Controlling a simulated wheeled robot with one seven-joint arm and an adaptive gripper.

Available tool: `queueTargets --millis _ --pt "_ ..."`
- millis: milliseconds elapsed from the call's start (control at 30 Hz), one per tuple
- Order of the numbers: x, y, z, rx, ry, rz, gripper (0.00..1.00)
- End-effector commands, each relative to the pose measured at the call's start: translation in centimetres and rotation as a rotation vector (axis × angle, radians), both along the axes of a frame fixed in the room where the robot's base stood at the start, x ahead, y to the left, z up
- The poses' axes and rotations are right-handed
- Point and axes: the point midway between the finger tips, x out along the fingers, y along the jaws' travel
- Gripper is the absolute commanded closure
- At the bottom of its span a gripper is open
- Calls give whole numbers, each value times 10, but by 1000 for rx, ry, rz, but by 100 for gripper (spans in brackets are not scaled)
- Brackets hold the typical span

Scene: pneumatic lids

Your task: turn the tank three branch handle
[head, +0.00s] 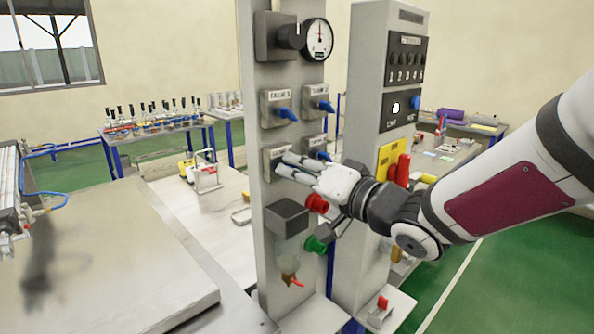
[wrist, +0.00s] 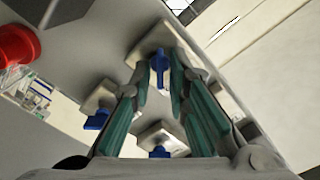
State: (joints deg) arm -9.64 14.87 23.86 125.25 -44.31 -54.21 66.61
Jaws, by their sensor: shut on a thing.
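My gripper (head: 284,164) reaches in from the right to the lower-left valve plate (head: 270,158) on the grey column. Its fingers are shut on that plate's blue handle, which the fingers mostly hide in the head view. The wrist view shows this blue branch handle (wrist: 160,60) between the fingertips (wrist: 160,80). The plate's label is too small and covered to read surely. Other blue handles sit at upper left (head: 288,114), upper right (head: 325,105) and lower right (head: 322,155). Two of these also show low in the wrist view.
A gauge (head: 318,39) and black knob (head: 290,37) are above. A red button (head: 317,203) and green button (head: 315,244) sit just below my wrist. A second grey column (head: 368,110) with switches stands close behind my gripper. A bench (head: 100,250) is at left.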

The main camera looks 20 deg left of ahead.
Motion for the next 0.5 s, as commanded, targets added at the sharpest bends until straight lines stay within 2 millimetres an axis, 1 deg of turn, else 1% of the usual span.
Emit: queueTargets --millis 267,500 --pt "0 0 -1 -46 -111 0 100" --pt "0 0 0 -123 -301 0 100"
